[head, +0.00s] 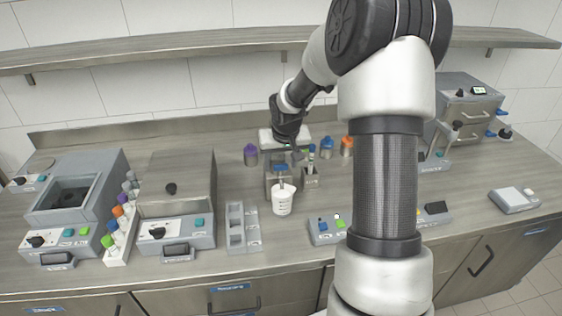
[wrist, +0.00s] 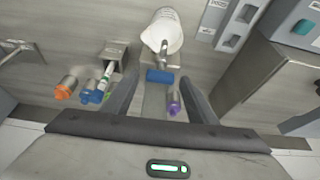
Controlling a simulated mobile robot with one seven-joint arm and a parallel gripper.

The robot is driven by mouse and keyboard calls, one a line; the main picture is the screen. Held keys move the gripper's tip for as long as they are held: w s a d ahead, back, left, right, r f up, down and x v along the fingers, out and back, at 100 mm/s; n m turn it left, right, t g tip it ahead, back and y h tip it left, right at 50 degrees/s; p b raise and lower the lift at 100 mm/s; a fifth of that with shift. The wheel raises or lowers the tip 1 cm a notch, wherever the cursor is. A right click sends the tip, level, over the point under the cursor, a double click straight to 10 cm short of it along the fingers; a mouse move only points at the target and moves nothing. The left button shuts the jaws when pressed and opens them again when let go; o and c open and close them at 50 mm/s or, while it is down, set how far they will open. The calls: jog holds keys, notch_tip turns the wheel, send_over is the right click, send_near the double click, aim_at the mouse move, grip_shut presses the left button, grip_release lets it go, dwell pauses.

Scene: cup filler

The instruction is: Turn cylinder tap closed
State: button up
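The cup filler (head: 270,183) is a grey metal unit near the middle of the counter. Its tap has a blue cylinder handle, seen in the wrist view (wrist: 160,76), with a metal spout below it. A white cup (head: 281,202) stands upright in front of the filler; it also shows beyond the spout in the wrist view (wrist: 162,33). My gripper (head: 290,152) is over the back of the filler, its fingertips hard to make out from the head. In the wrist view my gripper (wrist: 160,90) is open, with the blue handle between the lines of its fingers, apparently untouched.
A purple-capped bottle (head: 251,155) stands left of the filler; a blue-capped bottle (head: 326,147) and an orange-capped bottle (head: 347,147) stand right. A small tube rack (head: 311,180) sits close on the right. A grey compartment holder (head: 236,228) is front left.

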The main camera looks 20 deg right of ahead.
jog(key=shift+r, duration=0.1)
jog(key=v, duration=1.7)
jog(key=shift+a+r, duration=0.15)
